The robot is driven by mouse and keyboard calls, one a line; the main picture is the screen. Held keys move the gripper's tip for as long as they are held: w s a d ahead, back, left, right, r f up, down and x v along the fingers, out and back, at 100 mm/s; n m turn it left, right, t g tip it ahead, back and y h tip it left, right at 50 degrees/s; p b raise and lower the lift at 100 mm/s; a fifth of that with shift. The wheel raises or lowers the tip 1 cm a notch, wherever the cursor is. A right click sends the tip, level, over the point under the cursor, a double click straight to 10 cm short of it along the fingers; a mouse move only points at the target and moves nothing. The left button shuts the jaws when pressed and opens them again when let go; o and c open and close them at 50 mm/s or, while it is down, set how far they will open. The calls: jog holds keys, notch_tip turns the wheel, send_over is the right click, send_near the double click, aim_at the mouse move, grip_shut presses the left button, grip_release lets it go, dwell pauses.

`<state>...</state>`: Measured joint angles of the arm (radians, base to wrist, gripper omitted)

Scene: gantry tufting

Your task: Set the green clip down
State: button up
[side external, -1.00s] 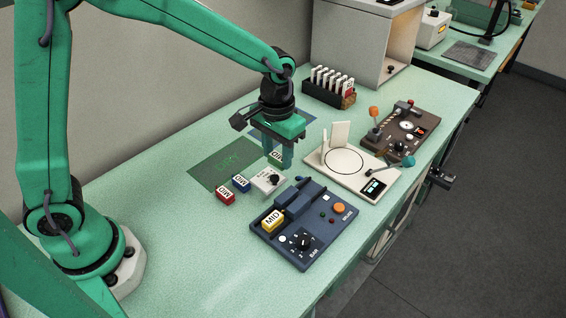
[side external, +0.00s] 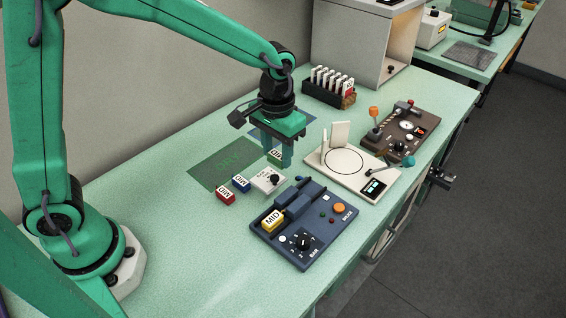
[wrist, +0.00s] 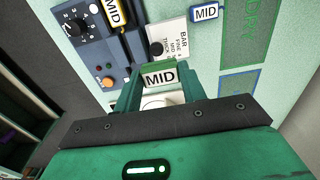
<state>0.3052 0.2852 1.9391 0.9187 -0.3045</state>
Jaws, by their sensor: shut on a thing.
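The green clip (wrist: 158,77) has a white MID label and sits between the two fingers of my gripper (wrist: 160,88) in the wrist view. In the side view my gripper (side external: 275,155) is shut on the green clip (side external: 276,154), near the right edge of the green mat (side external: 205,172).
A yellow clip (side external: 272,220) sits on the dark blue machine (side external: 325,236). A cream scale (side external: 372,184) lies right. The table's front left is clear.

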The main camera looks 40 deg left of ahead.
jog(key=w+a+r, duration=0.1)
jog(key=a+r, duration=0.6)
jog(key=a, duration=0.5)
jog(key=shift+a, duration=0.15)
jog(key=shift+w, duration=0.1)
jog(key=n, duration=0.9)
send_over(280, 155)
jog(key=shift+f, duration=0.6)
jog(key=s+d+f+n, duration=0.1)
jog(key=s+d+n, duration=0.3)
jog(key=d+n, duration=0.5)
jog(key=shift+s+d+f, duration=0.2)
jog(key=shift+s+d, duration=0.15)
jog(key=shift+d, duration=1.45)
